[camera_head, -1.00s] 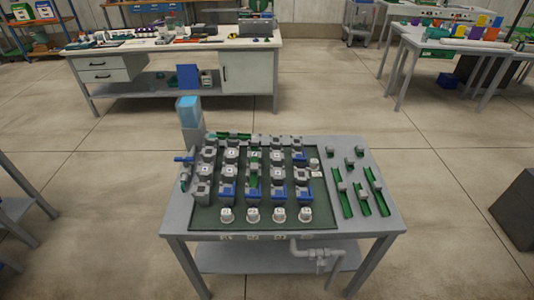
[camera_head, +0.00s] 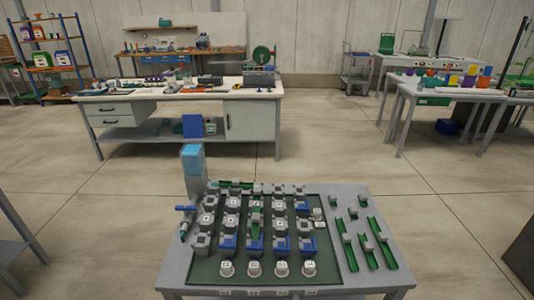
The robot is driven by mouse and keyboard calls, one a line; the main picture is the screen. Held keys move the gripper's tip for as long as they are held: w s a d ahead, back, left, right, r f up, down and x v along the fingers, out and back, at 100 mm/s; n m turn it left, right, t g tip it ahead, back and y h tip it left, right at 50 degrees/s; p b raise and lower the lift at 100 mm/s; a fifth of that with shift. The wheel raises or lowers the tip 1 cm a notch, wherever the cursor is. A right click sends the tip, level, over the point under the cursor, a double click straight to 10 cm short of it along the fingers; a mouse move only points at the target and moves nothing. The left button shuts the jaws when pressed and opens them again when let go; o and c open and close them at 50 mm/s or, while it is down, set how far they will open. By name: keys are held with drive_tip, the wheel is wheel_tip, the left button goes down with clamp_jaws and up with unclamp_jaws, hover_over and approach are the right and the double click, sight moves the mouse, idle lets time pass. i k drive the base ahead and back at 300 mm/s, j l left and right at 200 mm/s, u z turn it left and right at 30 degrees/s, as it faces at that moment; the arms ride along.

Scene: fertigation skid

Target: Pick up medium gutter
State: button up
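Three green gutters lie side by side on the bare right part of the grey table: a left one (camera_head: 351,257), a middle one (camera_head: 365,246) and a right one (camera_head: 387,252). The middle gutter looks shorter than the other two; I cannot tell for sure which is the medium one. Small grey-and-green pieces (camera_head: 351,212) sit behind them. My gripper is not in view.
The grey table (camera_head: 335,285) bears a dark green panel (camera_head: 205,270) with rows of grey and blue blocks and white round caps (camera_head: 281,268). A blue-topped column (camera_head: 193,165) stands at its back left. Open floor (camera_head: 330,150) separates it from the workbench (camera_head: 250,115) behind.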

sight(256, 215)
drive_tip(key=i+j+u, duration=0.15)
drive_tip(key=j, duration=0.25)
drive_tip(key=j+u, duration=0.2)
drive_tip(key=j, duration=0.25)
drive_tip(key=i+j+u, duration=0.15)
drive_tip(key=j, duration=0.25)
drive_tip(key=i+j+u, duration=0.15)
drive_tip(key=j, duration=0.2)
drive_tip(key=i+j+u, duration=0.2)
drive_tip(key=j, duration=0.2)
drive_tip(key=i+j+u, duration=0.15)
drive_tip(key=i+j, duration=0.05)
drive_tip(key=j, duration=0.15)
